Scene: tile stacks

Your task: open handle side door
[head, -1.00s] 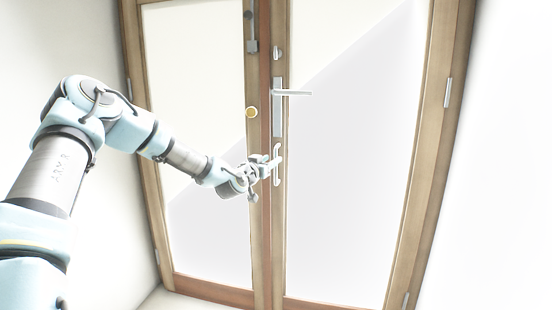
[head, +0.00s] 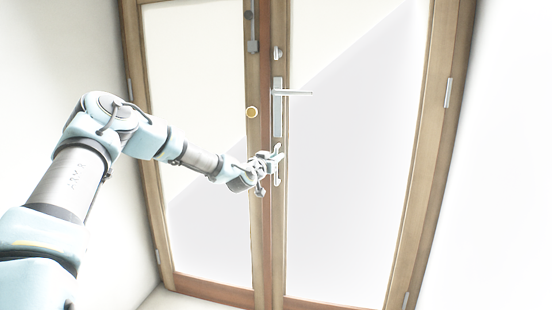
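A wooden double door with pale panels fills the head view. Its right leaf (head: 350,170) carries a silver lever handle (head: 292,93) on a tall plate near the middle seam. Below the lever is a small vertical pull handle (head: 278,178), partly hidden by my gripper. My gripper (head: 277,158) is at the upper part of this pull handle, below and slightly left of the lever. I cannot tell whether it touches the pull handle or whether its fingers are open. Both leaves look closed.
The left leaf (head: 205,200) has a yellow round knob (head: 251,113) and a dark bolt (head: 252,46) along its inner edge. A small silver lock (head: 278,54) sits above the lever. Hinges (head: 447,92) line the right edge. White walls flank the door.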

